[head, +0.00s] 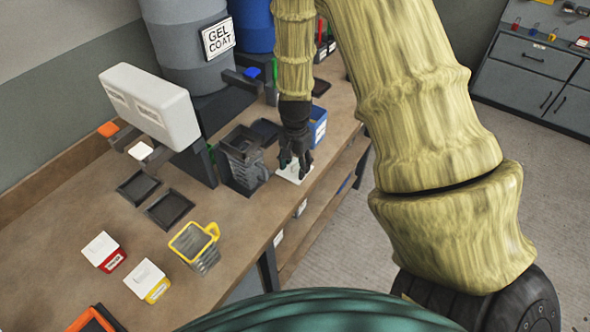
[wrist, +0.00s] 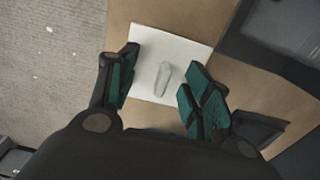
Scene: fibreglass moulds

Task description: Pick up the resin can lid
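A flat white square lid (wrist: 150,60), which looks like the resin can lid, lies on the brown bench. A small grey raised grip (wrist: 163,79) stands near its middle. In the head view the lid (head: 289,176) is partly hidden under my gripper (head: 295,164). In the wrist view my gripper (wrist: 162,74) is open, with green-padded fingers on either side of the grip. I see a gap between the fingers and the grip. I cannot tell how high the fingertips are above the lid.
A dark grey container (head: 243,160) stands left of my gripper, and a blue box (head: 317,127) stands close behind it. The bench edge is close on the right.

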